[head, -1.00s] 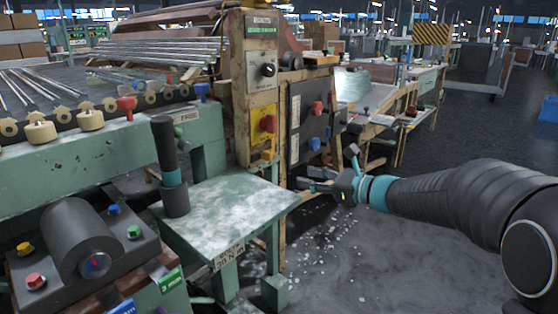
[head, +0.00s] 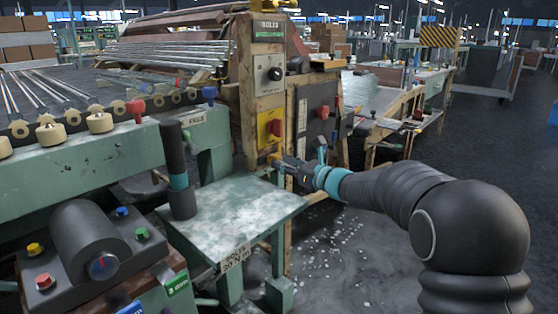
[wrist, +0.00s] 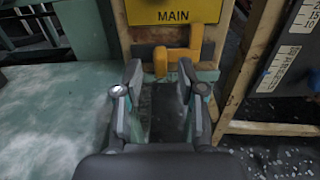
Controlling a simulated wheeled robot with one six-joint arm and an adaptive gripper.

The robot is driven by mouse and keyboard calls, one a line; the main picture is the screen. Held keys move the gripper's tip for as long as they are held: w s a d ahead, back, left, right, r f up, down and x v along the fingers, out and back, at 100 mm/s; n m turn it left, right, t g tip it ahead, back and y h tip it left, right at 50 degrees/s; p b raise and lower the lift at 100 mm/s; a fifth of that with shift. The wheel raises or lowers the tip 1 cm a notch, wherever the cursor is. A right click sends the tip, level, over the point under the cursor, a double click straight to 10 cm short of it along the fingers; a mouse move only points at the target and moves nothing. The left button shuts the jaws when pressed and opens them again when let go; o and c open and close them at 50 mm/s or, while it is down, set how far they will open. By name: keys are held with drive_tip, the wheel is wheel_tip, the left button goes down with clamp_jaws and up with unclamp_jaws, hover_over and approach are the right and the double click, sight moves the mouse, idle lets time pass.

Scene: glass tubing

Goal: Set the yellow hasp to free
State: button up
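The yellow hasp (wrist: 178,58) is a small orange-yellow bracket just below the yellow MAIN plate (wrist: 172,14) on the wooden post. In the head view the hasp (head: 274,156) shows only partly, close to the tips of my gripper (head: 284,164). In the wrist view my gripper (wrist: 160,88) is open, with its two fingers apart and nothing between them. The hasp lies just ahead of the fingertips, roughly centred on the gap. I cannot tell whether any finger touches it.
A green table (head: 235,215) stands below and to the left of the gripper, with a black upright cylinder (head: 177,165) on it. A red knob (head: 274,127) sits on the MAIN plate above the hasp. A panel with a red knob (head: 322,112) is to the right.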

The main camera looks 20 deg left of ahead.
drive_tip(key=shift+x, duration=1.35)
drive_tip(key=shift+c, duration=0.2)
clamp_jaws()
